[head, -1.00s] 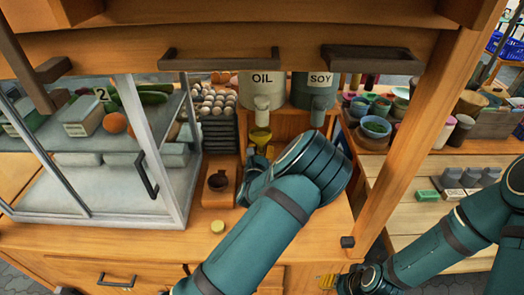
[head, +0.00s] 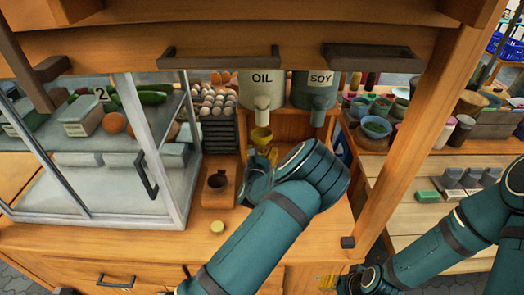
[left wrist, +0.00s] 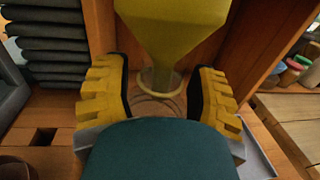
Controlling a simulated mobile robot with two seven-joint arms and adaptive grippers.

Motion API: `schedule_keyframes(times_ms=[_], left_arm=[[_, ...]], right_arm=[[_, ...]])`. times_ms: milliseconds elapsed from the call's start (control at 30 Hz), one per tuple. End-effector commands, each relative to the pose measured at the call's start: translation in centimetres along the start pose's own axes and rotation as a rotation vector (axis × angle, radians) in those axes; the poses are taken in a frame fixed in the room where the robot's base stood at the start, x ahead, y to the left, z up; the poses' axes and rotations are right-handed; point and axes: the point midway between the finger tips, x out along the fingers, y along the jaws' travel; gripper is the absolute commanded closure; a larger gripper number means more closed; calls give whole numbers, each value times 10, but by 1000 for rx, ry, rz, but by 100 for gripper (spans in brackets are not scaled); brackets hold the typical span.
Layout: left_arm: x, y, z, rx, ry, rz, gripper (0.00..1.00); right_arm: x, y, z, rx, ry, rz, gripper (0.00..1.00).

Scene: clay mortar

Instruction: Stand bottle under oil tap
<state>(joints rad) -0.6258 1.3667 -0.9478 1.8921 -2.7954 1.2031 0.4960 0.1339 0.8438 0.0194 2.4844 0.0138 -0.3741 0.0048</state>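The grey oil container (head: 262,85) hangs at the back with its pale tap (head: 262,110) pointing down. A yellow funnel (head: 261,136) sits below the tap; it also shows large in the left wrist view (left wrist: 170,30). A clear neck-like part with a pale ring (left wrist: 160,88) is under the funnel; I cannot tell whether it is the bottle. My left gripper (head: 264,160) is low in front of the funnel. In the left wrist view its fingers (left wrist: 160,98) are spread, with no visible contact. My right gripper (head: 328,282) is low at the bottom, its opening unclear.
The soy container (head: 314,90) stands right of the oil. A glass case (head: 95,190) fills the left. A wooden post (head: 400,140) stands right.

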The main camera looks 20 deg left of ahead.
Motion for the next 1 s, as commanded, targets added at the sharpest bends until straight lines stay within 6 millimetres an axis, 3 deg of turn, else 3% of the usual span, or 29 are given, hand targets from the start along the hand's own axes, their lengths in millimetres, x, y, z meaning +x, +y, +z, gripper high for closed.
schedule_keyframes(times_ms=[367,467,800,1000], left_arm=[[0,0,5,0,-2,0,40],[-11,0,3,0,2,1,40],[-79,0,3,-1,3,1,40],[-108,0,3,-1,1,1,40]], right_arm=[[0,0,0,0,0,0,53],[-1,0,0,0,0,0,53],[-5,-2,-1,0,0,-1,53],[-6,-2,-1,0,0,-1,53]])
